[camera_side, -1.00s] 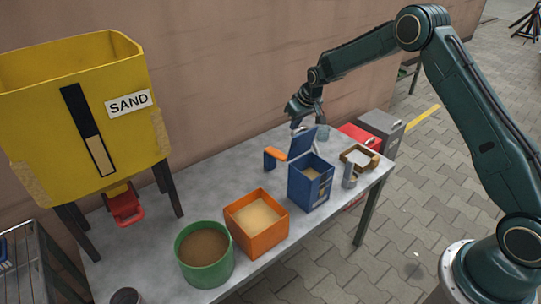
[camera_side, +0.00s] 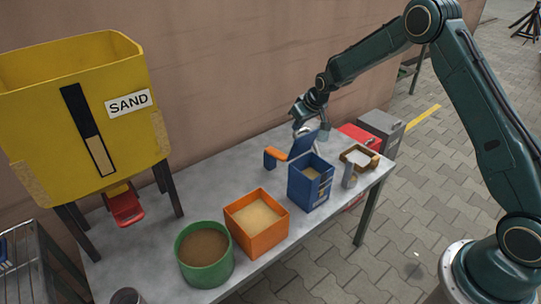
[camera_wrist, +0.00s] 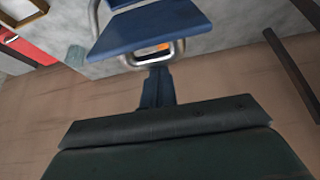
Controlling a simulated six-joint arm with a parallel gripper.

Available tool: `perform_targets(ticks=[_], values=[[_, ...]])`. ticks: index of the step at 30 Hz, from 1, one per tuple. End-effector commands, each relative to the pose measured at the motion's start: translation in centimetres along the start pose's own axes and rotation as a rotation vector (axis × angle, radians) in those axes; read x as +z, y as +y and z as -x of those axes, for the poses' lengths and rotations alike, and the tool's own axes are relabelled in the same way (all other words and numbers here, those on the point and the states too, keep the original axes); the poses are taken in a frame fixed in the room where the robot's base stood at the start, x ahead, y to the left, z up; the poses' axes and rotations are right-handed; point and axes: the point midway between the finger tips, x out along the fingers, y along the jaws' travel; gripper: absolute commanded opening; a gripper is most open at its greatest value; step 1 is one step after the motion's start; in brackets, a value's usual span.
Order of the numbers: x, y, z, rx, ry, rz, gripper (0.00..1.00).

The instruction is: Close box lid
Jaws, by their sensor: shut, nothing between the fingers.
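The blue box (camera_side: 310,186) stands on the grey table with its top open and light brown contents inside. Its blue lid (camera_side: 303,145) is raised and tilted up at the back of the box. My gripper (camera_side: 300,127) is shut and empty, close by the lid's upper edge on the wall side. In the wrist view the lid (camera_wrist: 150,28) fills the top middle. A silver loop (camera_wrist: 152,58) lies between the lid and the shut fingers (camera_wrist: 157,72). I cannot tell whether the gripper touches the lid.
An orange bin (camera_side: 257,222) and a green tub (camera_side: 205,255) stand left of the box. An orange part (camera_side: 270,158) lies behind it. A grey cylinder (camera_side: 349,176) and a small tray (camera_side: 360,158) stand to the right. The wall is close behind.

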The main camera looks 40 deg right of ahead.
Motion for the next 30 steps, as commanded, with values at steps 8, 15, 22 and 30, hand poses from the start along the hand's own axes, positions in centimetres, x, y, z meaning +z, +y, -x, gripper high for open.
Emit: perform_targets(ticks=[8, 15, 22, 30], values=[[1.0, 0.0, 0.5, -0.004, 0.145, -0.002, 0.00], [1.7, 0.1, 0.9, -0.007, 0.272, -0.003, 0.00], [2.3, 0.1, 1.3, -0.008, 0.267, -0.003, 0.00], [3.3, 0.1, 1.6, -0.008, 0.269, -0.003, 0.00]])
